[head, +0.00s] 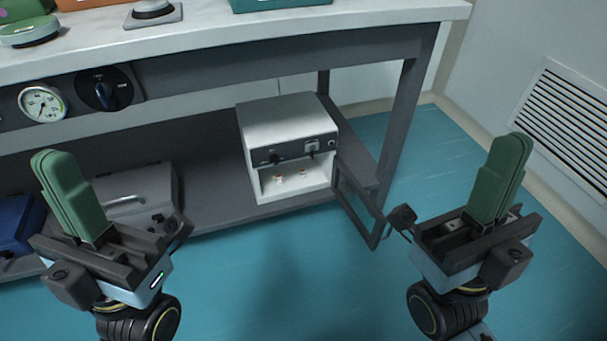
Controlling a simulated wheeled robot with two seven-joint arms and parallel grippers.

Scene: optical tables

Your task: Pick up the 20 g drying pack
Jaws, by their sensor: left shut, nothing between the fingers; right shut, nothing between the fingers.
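A white box-shaped cabinet (285,122) stands on the lower shelf under the bench, with its front open. Small pale items with orange-brown marks lie inside, one at the left (278,179) and one at the right (302,175). They may be drying packs, but they are too small for me to read a weight. My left gripper (54,158) has green fingers, points up and is shut and empty, left of the cabinet. My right gripper (514,142) is also shut and empty, pointing up, right of the cabinet. Neither touches anything.
A dark framed door (362,208) stands open from the cabinet's right side, jutting past the shelf edge. A grey case (135,192) and a blue box (18,222) are on the shelf at left. The benchtop (350,14) overhangs. Teal floor (300,285) is clear.

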